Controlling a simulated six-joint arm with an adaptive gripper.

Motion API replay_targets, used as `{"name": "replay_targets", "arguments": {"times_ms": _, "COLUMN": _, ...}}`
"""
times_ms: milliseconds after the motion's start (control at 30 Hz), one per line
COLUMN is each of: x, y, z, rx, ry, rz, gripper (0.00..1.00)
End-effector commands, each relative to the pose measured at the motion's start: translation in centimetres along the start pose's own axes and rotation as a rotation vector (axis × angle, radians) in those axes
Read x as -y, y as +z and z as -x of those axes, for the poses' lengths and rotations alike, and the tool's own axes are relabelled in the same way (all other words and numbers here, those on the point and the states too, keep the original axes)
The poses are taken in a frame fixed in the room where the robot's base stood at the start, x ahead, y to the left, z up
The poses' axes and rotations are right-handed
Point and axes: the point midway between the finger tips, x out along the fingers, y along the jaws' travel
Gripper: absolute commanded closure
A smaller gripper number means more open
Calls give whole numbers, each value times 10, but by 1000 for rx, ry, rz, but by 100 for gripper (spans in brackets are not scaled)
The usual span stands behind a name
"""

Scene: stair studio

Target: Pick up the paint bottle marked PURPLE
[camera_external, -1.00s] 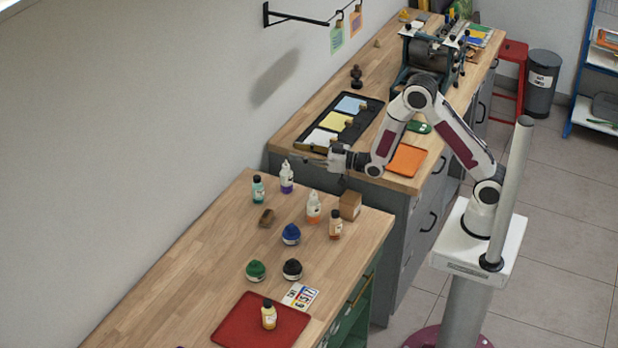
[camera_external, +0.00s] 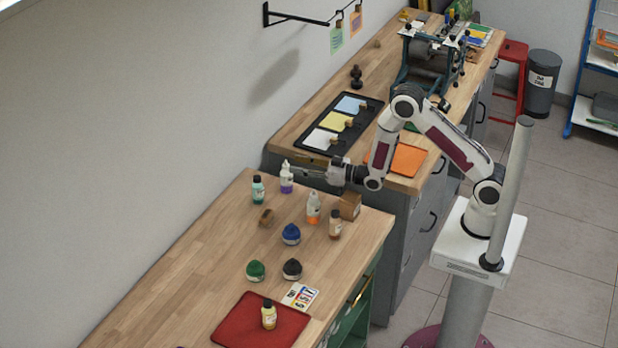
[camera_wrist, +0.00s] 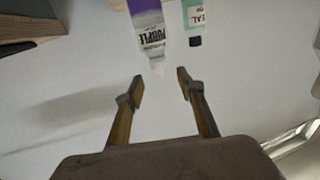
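The PURPLE bottle (camera_external: 286,185) stands upright at the far end of the near wooden bench, with a purple body and a pale nozzle top. In the wrist view its label reads PURPLE (camera_wrist: 152,38), and the picture is upside down there. My gripper (camera_external: 300,167) is just right of the bottle's top in the external view. In the wrist view my gripper (camera_wrist: 160,85) is open, and the nozzle points toward the gap between its fingertips. Nothing is held. A teal bottle (camera_external: 258,190) stands left of the PURPLE one; its label partly shows in the wrist view (camera_wrist: 193,14).
Blue (camera_external: 291,235), green (camera_external: 255,271) and black (camera_external: 292,269) jars stand closer. The bench's left side is clear.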

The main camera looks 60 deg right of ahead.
Motion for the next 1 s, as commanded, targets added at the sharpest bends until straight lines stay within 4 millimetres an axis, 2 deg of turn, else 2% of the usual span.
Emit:
{"name": "replay_targets", "arguments": {"times_ms": 467, "x": 0, "y": 3, "z": 0, "rx": 0, "ry": 0, "rz": 0, "gripper": 62}}
{"name": "replay_targets", "arguments": {"times_ms": 700, "x": 0, "y": 15, "z": 0, "rx": 2, "ry": 0, "rz": 0, "gripper": 62}}
{"name": "replay_targets", "arguments": {"times_ms": 1000, "x": 0, "y": 14, "z": -30, "rx": -1, "ry": 0, "rz": 1, "gripper": 62}}
